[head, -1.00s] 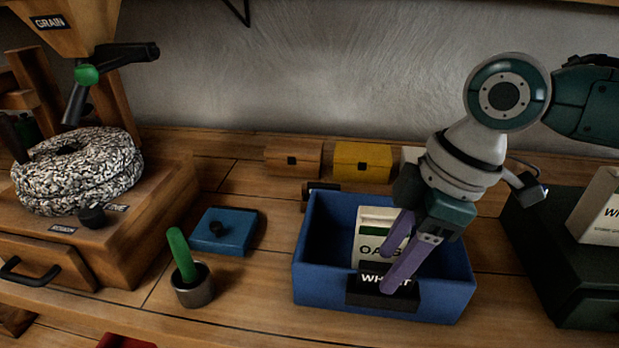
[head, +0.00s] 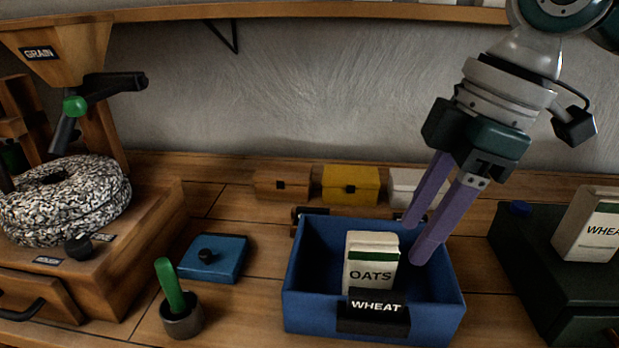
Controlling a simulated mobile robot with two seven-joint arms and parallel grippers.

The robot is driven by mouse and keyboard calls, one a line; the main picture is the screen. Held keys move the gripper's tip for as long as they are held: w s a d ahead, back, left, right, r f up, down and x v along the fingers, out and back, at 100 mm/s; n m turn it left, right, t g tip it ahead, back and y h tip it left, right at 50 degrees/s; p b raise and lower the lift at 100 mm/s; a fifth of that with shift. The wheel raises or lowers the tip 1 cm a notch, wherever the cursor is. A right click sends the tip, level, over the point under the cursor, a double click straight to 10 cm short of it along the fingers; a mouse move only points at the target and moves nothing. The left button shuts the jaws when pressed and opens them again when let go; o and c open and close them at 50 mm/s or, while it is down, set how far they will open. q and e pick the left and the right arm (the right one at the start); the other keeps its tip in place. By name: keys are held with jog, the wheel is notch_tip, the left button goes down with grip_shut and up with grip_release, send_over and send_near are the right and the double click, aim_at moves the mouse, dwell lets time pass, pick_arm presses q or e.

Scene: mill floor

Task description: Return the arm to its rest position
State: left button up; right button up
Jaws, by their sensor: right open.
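My right gripper (head: 415,240) hangs from the upper right, its two purple fingers apart with nothing between them. The fingertips are over the back right part of a blue bin (head: 303,297) labelled WHEAT on a black front tag (head: 376,308). A white box marked OATS (head: 371,262) stands inside the bin, left of the fingers and apart from them. My left gripper is out of view.
A grain mill (head: 55,50) with round millstones (head: 68,205) stands at left. A blue lidded piece (head: 214,259) and a cup with a green-handled tool (head: 182,318) lie nearer. Small boxes (head: 351,185) line the back. A WHEAT box (head: 585,230) stands on a dark case (head: 540,255) at right.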

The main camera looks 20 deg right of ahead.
jog(key=s+a+f+m, duration=0.2)
jog(key=s+a+f, duration=0.35)
jog(key=a, duration=0.45)
jog(key=s+d+m+t+h+p, duration=0.2)
jog(key=s+d+m, duration=0.3)
jog(key=s+m, duration=0.4)
notch_tip(320, 180, up, 38)
jog(key=n+p, duration=0.1)
jog(key=p, duration=3.6)
jog(key=shift+a+f+n, duration=0.2)
jog(key=shift+n, duration=0.1)
